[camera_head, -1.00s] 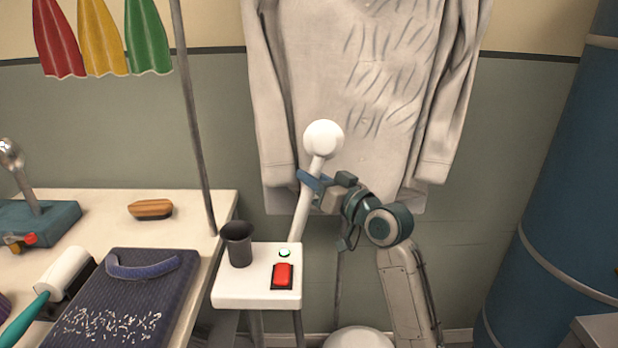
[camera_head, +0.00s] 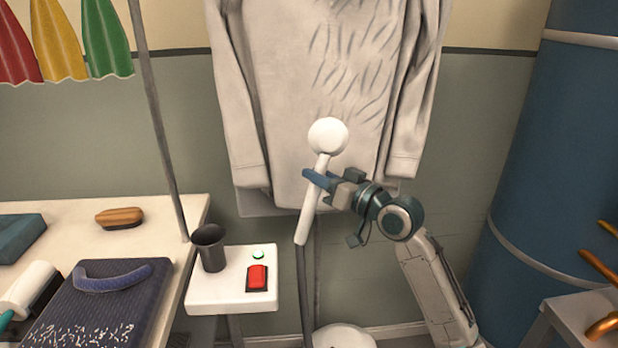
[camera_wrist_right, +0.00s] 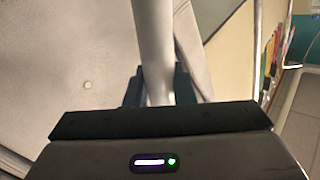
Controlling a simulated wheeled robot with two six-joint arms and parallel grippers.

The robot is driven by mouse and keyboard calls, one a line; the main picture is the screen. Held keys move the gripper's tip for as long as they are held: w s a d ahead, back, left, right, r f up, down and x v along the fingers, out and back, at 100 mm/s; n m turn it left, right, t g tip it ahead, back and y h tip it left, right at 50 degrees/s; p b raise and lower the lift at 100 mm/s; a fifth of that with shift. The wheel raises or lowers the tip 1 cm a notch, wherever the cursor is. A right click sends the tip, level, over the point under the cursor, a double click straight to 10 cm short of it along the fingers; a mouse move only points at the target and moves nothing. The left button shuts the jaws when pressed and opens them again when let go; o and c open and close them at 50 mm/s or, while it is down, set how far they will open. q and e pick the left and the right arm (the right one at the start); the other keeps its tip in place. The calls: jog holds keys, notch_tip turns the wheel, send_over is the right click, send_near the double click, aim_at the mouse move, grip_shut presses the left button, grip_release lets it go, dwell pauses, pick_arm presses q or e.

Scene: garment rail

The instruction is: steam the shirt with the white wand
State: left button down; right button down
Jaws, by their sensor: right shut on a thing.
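The pale shirt (camera_head: 285,95) hangs against the wall, with dark crease marks on its right front. My right gripper (camera_head: 318,181) is shut on the handle of the white wand (camera_head: 308,212), below its round white head (camera_head: 328,136). The wand is slightly tilted, its head in front of the shirt's lower front in the picture; I cannot tell whether it touches the cloth. In the right wrist view the wand's shaft (camera_wrist_right: 153,50) stands between the fingers, with pale cloth behind it. A dark hose (camera_head: 303,290) runs down from the wand. My left gripper is out of view.
A table at left carries a brush (camera_head: 119,217) and a dark folded garment (camera_head: 100,310). A grey pole (camera_head: 158,125) rises nearby. A blue drum (camera_head: 555,170) stands right.

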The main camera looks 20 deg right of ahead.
jog(key=shift+s+d+r, duration=0.1)
jog(key=shift+s+d, duration=0.2)
jog(key=shift+d, duration=0.6)
